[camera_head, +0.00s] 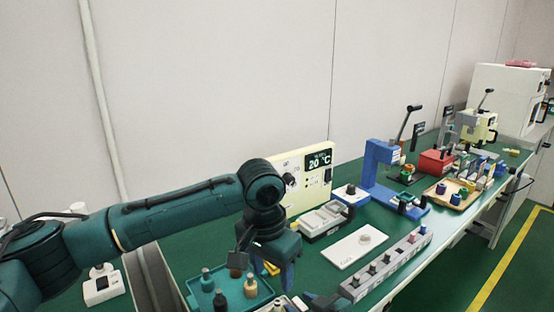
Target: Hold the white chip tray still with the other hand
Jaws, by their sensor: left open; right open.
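A flat white tray or plate (345,252) lies on the green bench, with a small pale round piece near its back right corner. It looks like the chip tray, but I cannot read its marking. My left gripper (264,272) points down to the left of it, apart from it. It is open above the bench by the teal tray (205,303), with nothing seen between its fingers. My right gripper (322,301) shows only partly at the bottom edge, in front of the white plate and apart from it. It is open; its fingertips are hard to make out.
The teal tray holds several small bottles. A grey strip block (392,266) with several knobs lies right of the white plate. A white box (322,219), a cream control unit (305,178) and a blue press (375,165) stand behind. More fixtures crowd the bench's far end.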

